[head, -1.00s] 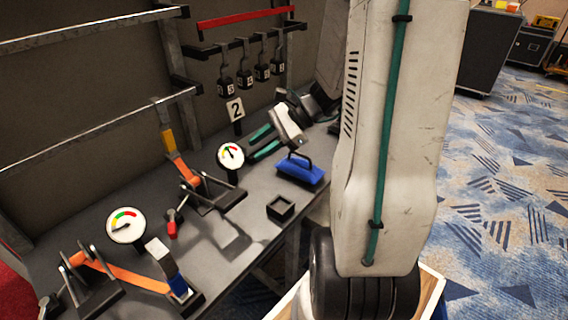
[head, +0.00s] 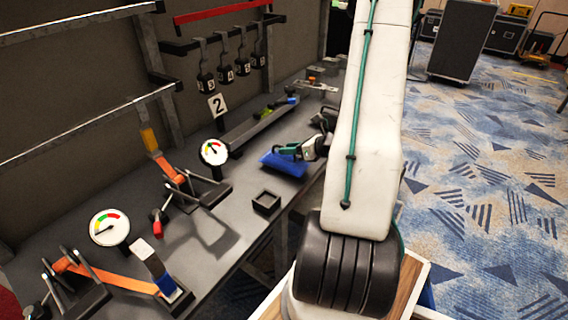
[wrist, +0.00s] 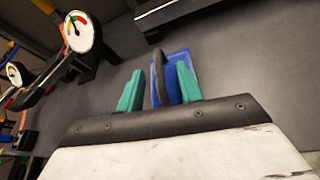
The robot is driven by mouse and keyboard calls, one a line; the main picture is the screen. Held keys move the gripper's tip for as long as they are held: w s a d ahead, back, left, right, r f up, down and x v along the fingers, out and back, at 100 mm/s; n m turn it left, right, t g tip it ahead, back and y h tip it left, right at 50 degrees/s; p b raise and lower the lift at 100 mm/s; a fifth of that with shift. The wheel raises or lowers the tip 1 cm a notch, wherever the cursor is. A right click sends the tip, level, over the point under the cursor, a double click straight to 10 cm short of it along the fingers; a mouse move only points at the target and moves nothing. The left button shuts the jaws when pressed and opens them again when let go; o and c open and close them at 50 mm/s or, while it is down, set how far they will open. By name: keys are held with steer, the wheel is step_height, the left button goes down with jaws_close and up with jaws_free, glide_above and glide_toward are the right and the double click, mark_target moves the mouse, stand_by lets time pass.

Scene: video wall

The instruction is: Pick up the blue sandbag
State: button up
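The blue sandbag (head: 283,164) lies on the dark grey workbench, with a dark handle on top. My gripper (head: 289,150) is right at it, its green fingers at the handle. In the wrist view the sandbag (wrist: 172,68) lies beyond the fingers. The dark handle stands between the two green fingertips of my gripper (wrist: 160,88). The fingers are apart, with a visible gap on each side of the handle. The sandbag looks to be resting on the bench.
A small black open box (head: 266,203) sits in front of the sandbag. A gauge (head: 213,152) and an orange strap clamp (head: 172,172) stand to the left. A grey rail (head: 250,130) lies behind. Several black weights hang from the rack (head: 225,72).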

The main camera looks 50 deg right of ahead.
steer(key=shift+x, duration=1.15)
jaws_close()
stand_by(0.5)
